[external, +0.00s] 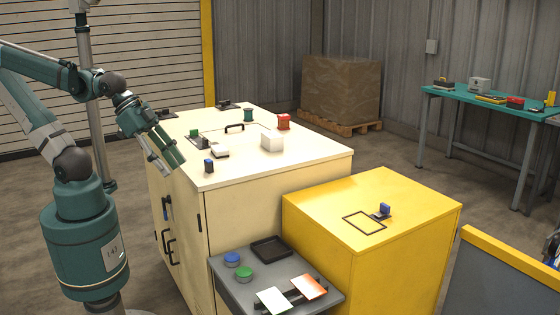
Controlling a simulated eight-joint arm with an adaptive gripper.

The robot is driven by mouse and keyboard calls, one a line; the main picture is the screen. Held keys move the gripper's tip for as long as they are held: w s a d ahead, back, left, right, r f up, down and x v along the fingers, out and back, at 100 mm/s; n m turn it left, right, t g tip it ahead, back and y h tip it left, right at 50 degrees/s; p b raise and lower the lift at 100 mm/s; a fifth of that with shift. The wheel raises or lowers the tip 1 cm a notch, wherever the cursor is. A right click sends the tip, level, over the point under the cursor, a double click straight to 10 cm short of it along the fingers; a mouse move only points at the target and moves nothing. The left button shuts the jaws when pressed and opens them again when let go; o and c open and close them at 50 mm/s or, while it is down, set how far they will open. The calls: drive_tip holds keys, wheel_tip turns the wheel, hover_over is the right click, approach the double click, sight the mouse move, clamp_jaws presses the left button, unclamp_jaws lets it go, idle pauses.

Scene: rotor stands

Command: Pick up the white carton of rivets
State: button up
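A plain white box (271,141), which looks like the white carton, stands upright on the cream cabinet top (247,168), right of its middle. No label is readable on it. A lower white item (220,151) lies to its left on a dark base; I cannot tell what it is. My gripper (171,168) hangs at the left edge of the cabinet top, pointing down and to the right, well apart from the white box. Nothing shows held in it. The view is too small to tell how far its fingers are apart.
A red container (284,122) stands just behind the white box, and a dark teal spool (248,115) farther back. A lower yellow cabinet (420,205) stands at the front right.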

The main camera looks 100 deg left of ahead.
idle(0.3)
drive_tip(key=o, duration=0.5)
